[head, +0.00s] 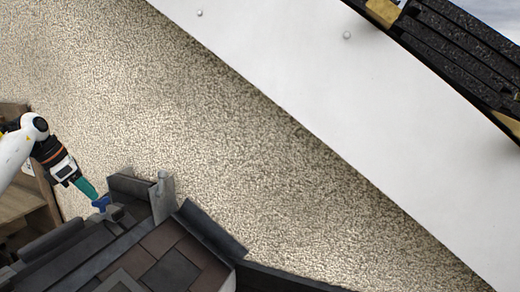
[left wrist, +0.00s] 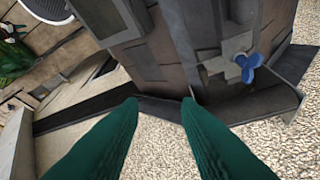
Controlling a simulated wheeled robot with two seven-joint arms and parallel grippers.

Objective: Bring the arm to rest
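My left arm comes in from the left in the head view. Its gripper (head: 92,191) with green fingers points down toward the edge of the tiled roof piece (head: 170,240). In the left wrist view the two green fingers (left wrist: 159,103) are spread apart with nothing between them, so the gripper is open. My right gripper is not in view.
Upright grey metal pieces (head: 163,197) stand at the roof edge beside my gripper. A pebbled surface (head: 230,130) fills the middle and looks clear. A white slanted panel (head: 310,75) and stacked black tiles (head: 455,45) are at the upper right. Wooden shelving (head: 22,205) is at the left.

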